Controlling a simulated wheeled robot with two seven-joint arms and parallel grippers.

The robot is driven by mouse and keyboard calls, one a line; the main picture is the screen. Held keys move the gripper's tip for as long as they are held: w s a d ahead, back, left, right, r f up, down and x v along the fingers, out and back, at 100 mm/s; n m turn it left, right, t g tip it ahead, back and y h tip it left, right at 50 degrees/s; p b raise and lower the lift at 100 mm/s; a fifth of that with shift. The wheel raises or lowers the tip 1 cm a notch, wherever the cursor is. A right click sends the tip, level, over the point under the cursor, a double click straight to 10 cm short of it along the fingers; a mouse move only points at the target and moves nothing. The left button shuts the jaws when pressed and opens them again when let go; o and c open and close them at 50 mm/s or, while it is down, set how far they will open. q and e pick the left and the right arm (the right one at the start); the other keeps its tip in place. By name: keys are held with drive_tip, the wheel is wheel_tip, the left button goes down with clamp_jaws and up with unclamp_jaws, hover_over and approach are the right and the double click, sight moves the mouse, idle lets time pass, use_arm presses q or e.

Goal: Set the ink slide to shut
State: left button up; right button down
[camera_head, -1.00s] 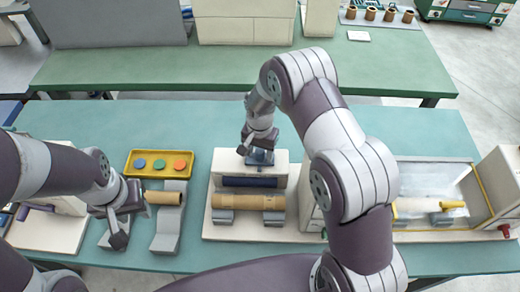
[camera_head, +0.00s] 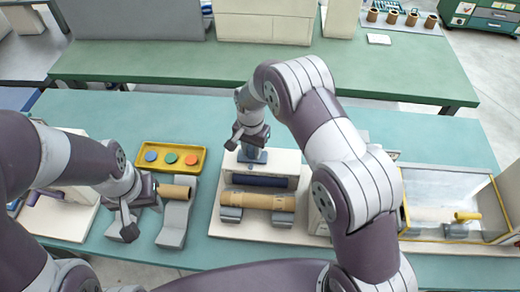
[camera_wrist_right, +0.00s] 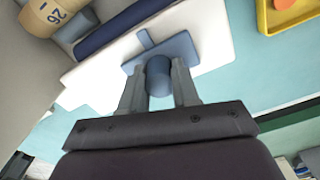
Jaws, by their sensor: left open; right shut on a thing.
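The ink slide is a blue-grey block (camera_head: 252,156) on the upper face of a white machine housing, toward that face's left part. In the right wrist view its plate (camera_wrist_right: 182,51) and round knob (camera_wrist_right: 158,76) show. My right gripper (camera_head: 251,143) is shut on the knob, with one finger on each side in the wrist view (camera_wrist_right: 158,88). My left gripper (camera_head: 140,203) is open beside the left end of a small tan tube (camera_head: 174,192), not visibly holding it. The slide's end positions cannot be read.
A dark blue roller (camera_head: 260,181) and a large tan roll (camera_head: 258,201) lie in front of the slide. A yellow tray (camera_head: 172,169) with coloured discs is to the left. A clear-walled box (camera_head: 450,183) is at the right. The teal table behind is mostly clear.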

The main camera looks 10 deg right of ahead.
sight(249, 147)
drive_tip(key=c, duration=0.8)
unclamp_jaws()
drive_tip(key=shift+w+a, duration=0.1)
drive_tip(key=shift+a, duration=0.1)
use_arm(q)
drive_tip(key=shift+a, duration=0.35)
use_arm(e)
drive_tip(key=shift+a, duration=0.15)
drive_tip(key=shift+r, duration=0.3)
wheel_tip(249, 147, up, 8)
drive_tip(key=shift+r+b, duration=0.1)
drive_tip(key=shift+b, duration=1.15)
use_arm(q)
drive_tip(key=shift+d+f+p, duration=0.15)
drive_tip(key=shift+f+p, duration=0.3)
drive_tip(key=shift+p, duration=0.4)
use_arm(e)
wheel_tip(249, 147, up, 4)
